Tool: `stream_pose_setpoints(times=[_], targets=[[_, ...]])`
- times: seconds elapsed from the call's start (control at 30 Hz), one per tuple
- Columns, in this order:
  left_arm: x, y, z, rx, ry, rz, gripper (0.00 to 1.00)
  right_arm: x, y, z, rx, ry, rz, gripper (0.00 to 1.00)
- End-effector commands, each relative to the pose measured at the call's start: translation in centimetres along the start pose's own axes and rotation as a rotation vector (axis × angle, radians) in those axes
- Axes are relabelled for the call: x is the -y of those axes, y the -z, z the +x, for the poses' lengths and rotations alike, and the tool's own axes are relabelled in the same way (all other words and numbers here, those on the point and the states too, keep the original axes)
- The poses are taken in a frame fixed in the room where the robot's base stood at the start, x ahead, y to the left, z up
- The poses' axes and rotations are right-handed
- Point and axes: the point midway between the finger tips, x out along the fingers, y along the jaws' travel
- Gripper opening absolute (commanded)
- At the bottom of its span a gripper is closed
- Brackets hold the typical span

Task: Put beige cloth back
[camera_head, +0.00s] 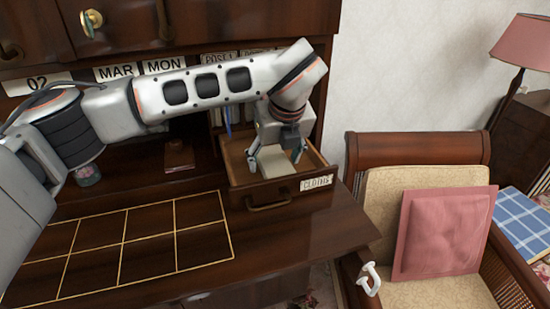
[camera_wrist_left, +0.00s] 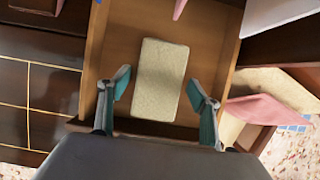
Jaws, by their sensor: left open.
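The beige cloth (camera_head: 274,161) is a folded rectangle lying inside the open drawer (camera_head: 237,163), which carries a label that seems to read "CLOTHS". In the left wrist view the cloth (camera_wrist_left: 160,80) lies flat on the drawer floor (camera_wrist_left: 205,50), near the drawer's front wall. My left gripper (camera_head: 277,163) points down over the drawer. Its fingers (camera_wrist_left: 160,100) are open, one on each side of the cloth's near end, with a gap to the cloth on both sides. My right gripper does not show.
The desk top with a gold-lined grid (camera_head: 150,245) is bare. A small brown box (camera_head: 179,156) sits on the desk's back part. A chair with a pink cushion (camera_head: 443,232) stands at the right. A white hook-like object (camera_head: 371,279) shows by the chair. A lamp (camera_head: 523,42) is behind.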

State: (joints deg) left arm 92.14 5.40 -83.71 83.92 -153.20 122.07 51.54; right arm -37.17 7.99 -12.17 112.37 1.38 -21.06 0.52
Motion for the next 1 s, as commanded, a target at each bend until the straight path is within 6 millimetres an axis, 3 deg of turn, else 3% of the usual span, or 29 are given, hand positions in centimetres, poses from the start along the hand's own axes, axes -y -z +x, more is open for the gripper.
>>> stream_pose_setpoints(times=[0.17,0.7,1.0], targets=[[0.1,-0.2,-1.1,0.003,0.002,0.000,0.63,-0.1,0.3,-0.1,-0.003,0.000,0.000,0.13],[0.0,-0.1,-10.9,0.002,0.000,-0.001,0.63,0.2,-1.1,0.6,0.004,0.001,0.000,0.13],[0.0,-0.1,-12.3,-0.001,0.000,-0.001,0.63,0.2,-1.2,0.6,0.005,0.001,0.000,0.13]])
